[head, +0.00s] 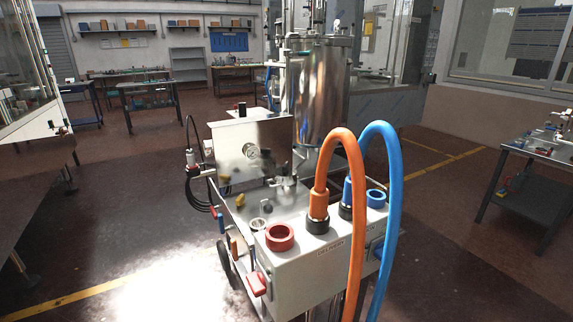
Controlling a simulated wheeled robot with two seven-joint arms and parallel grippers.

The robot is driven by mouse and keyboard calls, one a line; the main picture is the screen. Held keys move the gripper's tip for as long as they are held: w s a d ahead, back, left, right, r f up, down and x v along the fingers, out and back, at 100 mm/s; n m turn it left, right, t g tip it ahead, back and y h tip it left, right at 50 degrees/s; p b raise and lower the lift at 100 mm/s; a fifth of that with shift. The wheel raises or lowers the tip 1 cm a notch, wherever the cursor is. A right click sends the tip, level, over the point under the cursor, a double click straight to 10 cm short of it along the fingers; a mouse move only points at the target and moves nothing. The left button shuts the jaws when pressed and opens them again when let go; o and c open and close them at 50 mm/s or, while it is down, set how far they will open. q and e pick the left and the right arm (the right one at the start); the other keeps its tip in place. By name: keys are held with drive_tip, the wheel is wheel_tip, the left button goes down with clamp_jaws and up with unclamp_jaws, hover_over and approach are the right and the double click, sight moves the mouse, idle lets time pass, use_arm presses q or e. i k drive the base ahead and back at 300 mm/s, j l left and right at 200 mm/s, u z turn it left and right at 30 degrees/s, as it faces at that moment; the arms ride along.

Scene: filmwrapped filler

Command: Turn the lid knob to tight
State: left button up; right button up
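A steel filler machine on a wheeled cart stands in the middle of the head view. Its tall shiny tank (318,95) rises at the back, with a lid area and fittings (315,42) at its top. A small black knob-like part (242,109) shows at the box's top edge. I cannot tell which part is the lid knob or how it is turned. Neither of my grippers is in view.
An orange hose (357,215) and a blue hose (393,180) arch over the front panel (310,265), beside a red ring (279,237). A bench (535,180) stands at right, tables (150,88) at the back. Open floor (120,215) lies left of the cart.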

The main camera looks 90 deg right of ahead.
sight(285, 166)
drive_tip(key=i+l+z, duration=0.25)
drive_tip(key=z, duration=0.15)
drive_tip(key=i+z, duration=0.85)
drive_tip(key=i+j+z, duration=0.1)
drive_tip(key=i+z, duration=0.3)
drive_tip(key=i+j+z, duration=0.2)
drive_tip(key=z, duration=0.2)
drive_tip(key=i+z, duration=0.15)
drive_tip(key=z, duration=0.35)
drive_tip(key=i+z, duration=0.2)
drive_tip(key=z, duration=0.25)
drive_tip(key=i+j+z, duration=0.15)
drive_tip(key=z, duration=0.35)
drive_tip(key=i+j+z, duration=0.1)
drive_tip(key=z, duration=0.4)
drive_tip(key=j+z, duration=0.35)
drive_tip(key=z, duration=0.15)
drive_tip(key=i+j+z, duration=0.2)
drive_tip(key=z, duration=0.3)
drive_tip(key=i+j+z, duration=0.15)
drive_tip(key=j+z, duration=0.3)
drive_tip(key=l, duration=0.1)
